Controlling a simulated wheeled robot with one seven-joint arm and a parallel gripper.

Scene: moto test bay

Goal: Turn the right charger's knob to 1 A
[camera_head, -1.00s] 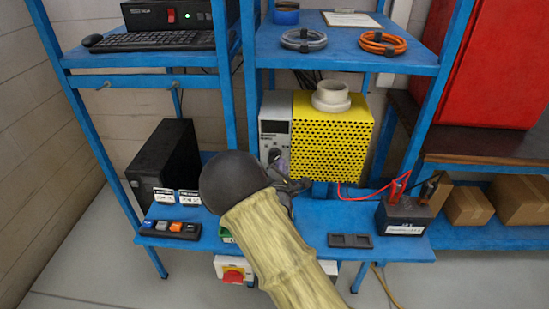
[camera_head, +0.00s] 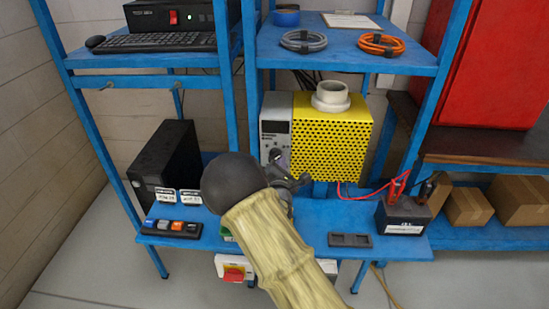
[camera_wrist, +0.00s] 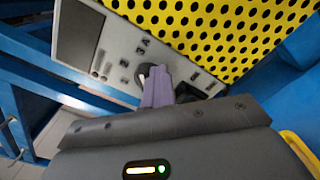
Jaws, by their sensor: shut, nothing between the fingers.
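A grey control panel (camera_head: 276,112) with a dark display and a knob (camera_head: 275,154) stands at the left end of a yellow perforated housing (camera_head: 328,145) in the head view. In the wrist view the panel (camera_wrist: 112,50) is tilted and close, with its round knob (camera_wrist: 144,70) partly hidden behind the fingers. My gripper (camera_wrist: 158,72) is shut and empty, its lilac fingertips at the knob; whether they touch it I cannot tell. In the head view my gripper (camera_head: 284,163) is partly hidden by my arm.
A battery (camera_head: 404,214) with red and black clamps stands at the right of the blue bench. A black box (camera_head: 164,161), small labelled blocks (camera_head: 177,196) and a switch strip (camera_head: 171,228) are at the left. A dark tray (camera_head: 350,240) lies at the front.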

